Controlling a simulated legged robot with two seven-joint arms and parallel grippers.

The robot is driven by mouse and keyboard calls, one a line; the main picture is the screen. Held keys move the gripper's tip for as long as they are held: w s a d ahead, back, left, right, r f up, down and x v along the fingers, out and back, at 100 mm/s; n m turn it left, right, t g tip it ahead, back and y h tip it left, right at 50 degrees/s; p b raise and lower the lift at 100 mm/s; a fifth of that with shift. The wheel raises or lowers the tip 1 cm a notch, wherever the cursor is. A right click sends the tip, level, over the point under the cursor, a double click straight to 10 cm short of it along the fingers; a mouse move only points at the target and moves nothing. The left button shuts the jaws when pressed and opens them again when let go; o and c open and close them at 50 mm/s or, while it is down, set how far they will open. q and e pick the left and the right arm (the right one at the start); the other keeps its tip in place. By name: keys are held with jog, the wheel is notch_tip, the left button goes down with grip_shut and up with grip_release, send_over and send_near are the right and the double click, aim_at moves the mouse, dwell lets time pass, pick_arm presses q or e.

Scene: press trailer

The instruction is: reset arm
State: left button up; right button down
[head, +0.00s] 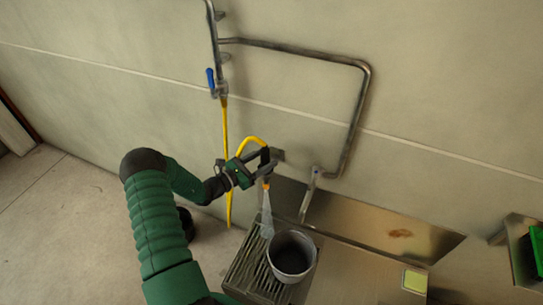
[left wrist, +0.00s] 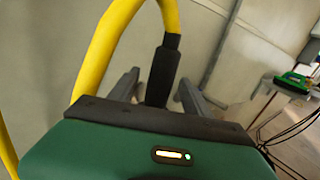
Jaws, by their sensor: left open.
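My left arm comes in from the left, and its green and dark gripper (head: 273,164) is at a yellow hose (head: 250,140) by the wall. In the left wrist view the two grey fingers (left wrist: 160,88) stand apart. The hose's black end (left wrist: 163,70) shows between them; I cannot tell whether they touch it. In the head view, an orange-tipped nozzle (head: 266,185) is just below the gripper. A pale spray (head: 267,215) runs down from it beside a grey bucket (head: 292,257). My right gripper is not in view.
The bucket stands on a slatted metal grate (head: 248,270). A metal pipe (head: 300,50) with a blue-handled valve (head: 211,80) runs along the wall. A metal trough (head: 400,235) is to the right, and a green object (head: 538,250) is at the right edge. Floor at left is clear.

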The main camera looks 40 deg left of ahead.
pick_arm(q)
jog(key=b+v, duration=0.1)
jog(key=v, duration=1.2)
jog(key=s+d+f+m+g+h, duration=0.1)
jog(key=s+d+m+g+h, duration=0.15)
jog(key=d+m+g, duration=0.75)
jog(key=s+d+f+m+g+h, duration=0.1)
jog(key=d+m+g+h, duration=0.3)
jog(key=d, duration=1)
jog(key=s+d+r+m+y, duration=0.1)
jog(key=d+r+m+y, duration=0.1)
jog(key=m, duration=0.4)
jog(key=s+d+r+m+y, duration=0.1)
jog(key=d+m+y, duration=0.1)
jog(key=m+y, duration=0.3)
jog(key=s+d+r+m+g+y, duration=0.1)
jog(key=d+r+m+y, duration=0.1)
jog(key=m, duration=0.6)
jog(key=shift+r+m+y, duration=0.3)
jog(key=shift+r+y, duration=0.05)
jog(key=shift+y, duration=0.3)
